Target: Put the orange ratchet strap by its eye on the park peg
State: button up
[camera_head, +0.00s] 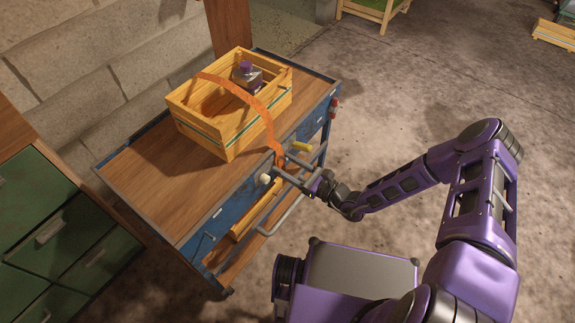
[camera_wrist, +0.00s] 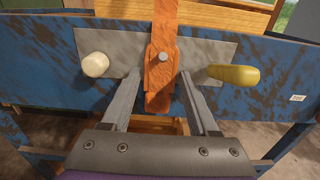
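The orange ratchet strap (camera_head: 267,117) runs from the far rim of the wooden crate, over it, and down to the cart's front. In the wrist view, its lower end (camera_wrist: 158,88) hangs upright against a grey plate. A small round grey metal piece (camera_wrist: 163,57) shows in it; I cannot tell whether this is a peg through the eye. A cream knob-like peg (camera_wrist: 95,64) is left of the strap and a yellow one (camera_wrist: 234,75) right. My gripper (camera_wrist: 162,72) is open, one finger on each side of the strap, with visible gaps.
The wooden crate (camera_head: 224,144) stands on the cart top (camera_head: 145,155) and holds a dark, purple-capped item (camera_head: 246,74). A rail (camera_head: 285,215) juts from the cart's front. Green drawers (camera_head: 50,225) stand at left.

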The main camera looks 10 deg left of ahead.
grip_shut()
jog(key=shift+r+p, duration=0.35)
jog(key=shift+p, duration=0.05)
jog(key=shift+s+d, duration=0.1)
jog(key=shift+d, duration=0.15)
jog(key=shift+r+p+v, duration=0.25)
jog(key=shift+p+v, duration=0.3)
jog(key=shift+v, duration=0.65)
jog(key=shift+s+d, duration=0.1)
jog(key=shift+d, duration=0.05)
jog(key=shift+s+d, duration=0.2)
jog(key=shift+d, duration=0.3)
